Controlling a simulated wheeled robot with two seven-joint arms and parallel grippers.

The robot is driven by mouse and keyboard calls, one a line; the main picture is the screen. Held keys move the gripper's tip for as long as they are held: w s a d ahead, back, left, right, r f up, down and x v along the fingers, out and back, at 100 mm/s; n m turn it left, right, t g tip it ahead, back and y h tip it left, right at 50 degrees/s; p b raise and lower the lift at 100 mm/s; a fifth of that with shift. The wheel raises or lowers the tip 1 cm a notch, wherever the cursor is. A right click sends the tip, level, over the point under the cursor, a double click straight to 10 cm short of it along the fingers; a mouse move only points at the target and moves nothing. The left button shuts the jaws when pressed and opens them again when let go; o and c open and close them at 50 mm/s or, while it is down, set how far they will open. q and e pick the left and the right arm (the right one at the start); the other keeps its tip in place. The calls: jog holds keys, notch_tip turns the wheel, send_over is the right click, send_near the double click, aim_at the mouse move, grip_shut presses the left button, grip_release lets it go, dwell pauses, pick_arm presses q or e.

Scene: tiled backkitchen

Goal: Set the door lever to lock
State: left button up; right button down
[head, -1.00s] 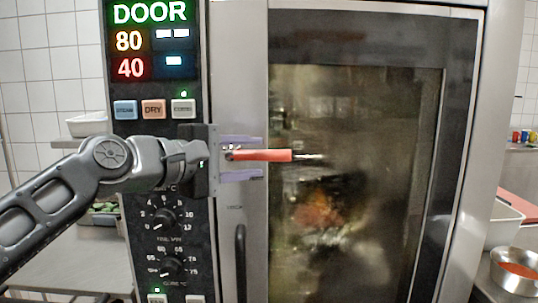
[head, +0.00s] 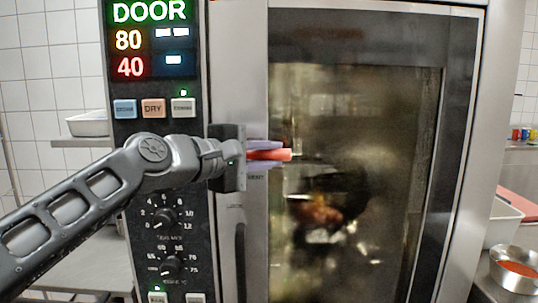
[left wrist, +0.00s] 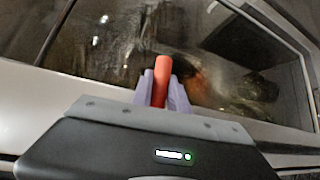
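The red door lever (head: 282,155) sticks out to the right, roughly level, at the left edge of the oven door's glass. My left gripper (head: 266,154) reaches in from the left, and its two purple fingers are closed above and below the lever. In the left wrist view the red lever (left wrist: 162,72) stands between the two fingers (left wrist: 162,92), which press close on both sides. The lever's pivot is hidden behind my gripper. Small markings below it seem to read "VENT" (head: 256,177) and "LOCK" (head: 235,206). My right gripper is not in view.
The control panel (head: 155,70) with a lit "DOOR" display, buttons and knobs is left of the door. A dark vertical handle (head: 240,255) is below the lever. A metal bowl of red food (head: 517,272) stands on the right counter.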

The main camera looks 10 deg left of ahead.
pick_arm(q)
grip_shut()
jog(key=shift+f, duration=0.1)
dwell(0.8)
